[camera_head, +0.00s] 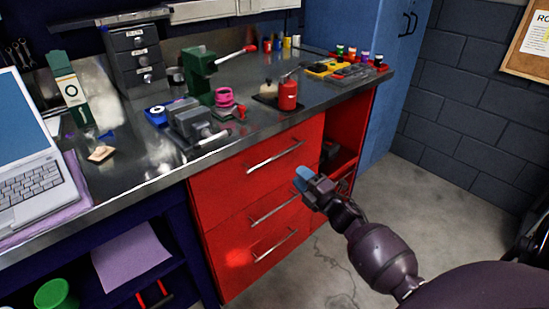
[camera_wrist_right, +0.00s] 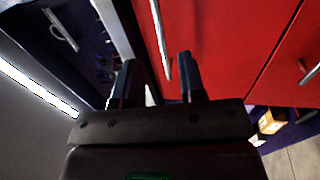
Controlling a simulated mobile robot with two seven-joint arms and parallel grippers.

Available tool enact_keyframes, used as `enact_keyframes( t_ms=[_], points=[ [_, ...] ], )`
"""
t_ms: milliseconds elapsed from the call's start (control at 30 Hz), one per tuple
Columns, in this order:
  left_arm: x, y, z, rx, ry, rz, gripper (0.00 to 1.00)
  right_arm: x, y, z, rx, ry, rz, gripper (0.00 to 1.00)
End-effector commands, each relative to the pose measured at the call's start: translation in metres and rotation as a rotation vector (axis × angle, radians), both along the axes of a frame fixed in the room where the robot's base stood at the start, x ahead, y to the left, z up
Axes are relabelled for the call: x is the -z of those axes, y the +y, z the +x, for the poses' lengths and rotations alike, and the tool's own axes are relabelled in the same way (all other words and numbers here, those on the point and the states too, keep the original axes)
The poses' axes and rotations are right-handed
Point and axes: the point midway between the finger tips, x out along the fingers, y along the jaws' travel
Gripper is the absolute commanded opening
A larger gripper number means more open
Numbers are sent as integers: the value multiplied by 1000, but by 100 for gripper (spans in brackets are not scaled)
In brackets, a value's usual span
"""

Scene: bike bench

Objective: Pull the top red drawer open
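The red drawer unit stands under the bench, with three drawer fronts. The top red drawer (camera_head: 235,176) looks flush with the unit. Its silver bar handle (camera_head: 275,156) runs across the front; what looks like the same handle shows in the right wrist view (camera_wrist_right: 161,40). My right gripper (camera_head: 304,181) is in front of the drawers, below and right of that handle's right end. In the wrist view its two fingers (camera_wrist_right: 157,75) are apart, with the handle's near end appearing between them. I cannot tell how far the handle is in depth. My left gripper is out of view.
The metal bench top (camera_head: 130,170) overhangs the drawers and holds a grey vise (camera_head: 192,122), a green press (camera_head: 200,70) and a red bottle (camera_head: 288,95). An open red shelf (camera_head: 340,150) lies right of the drawers. The floor (camera_head: 410,185) in front is clear.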

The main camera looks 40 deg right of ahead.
Motion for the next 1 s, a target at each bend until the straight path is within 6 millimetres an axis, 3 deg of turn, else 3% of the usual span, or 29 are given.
enact_keyframes(
  t_ms=[600,1000],
  points=[
    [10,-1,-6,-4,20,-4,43,-17,7,87,-2,-1,-1,37],
    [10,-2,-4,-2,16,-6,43,-21,9,104,-1,-1,0,37]
  ],
)
